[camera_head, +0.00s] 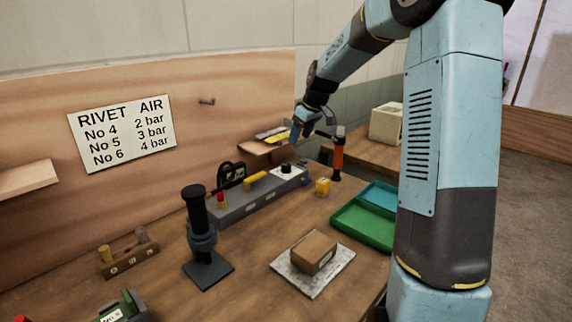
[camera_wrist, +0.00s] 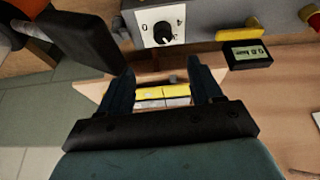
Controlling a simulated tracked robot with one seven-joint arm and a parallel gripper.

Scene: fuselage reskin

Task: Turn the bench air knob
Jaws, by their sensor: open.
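The air knob is a small black knob (camera_wrist: 163,33) on a white dial plate with a 0 mark at its left. It sits on a grey control box (camera_head: 235,205) on the bench. In the head view the dial plate with the knob (camera_head: 287,169) is on top of the box's right end. My gripper (camera_head: 294,140) hangs above and behind the knob, near the small shelf. In the wrist view my gripper (camera_wrist: 161,66) is open and empty, its fingers apart; the knob shows beyond the fingertips, apart from them.
A small display (camera_wrist: 248,54) reads like 0.0 bar. A wall shelf (camera_head: 262,148) with yellow and grey items is close to my gripper.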

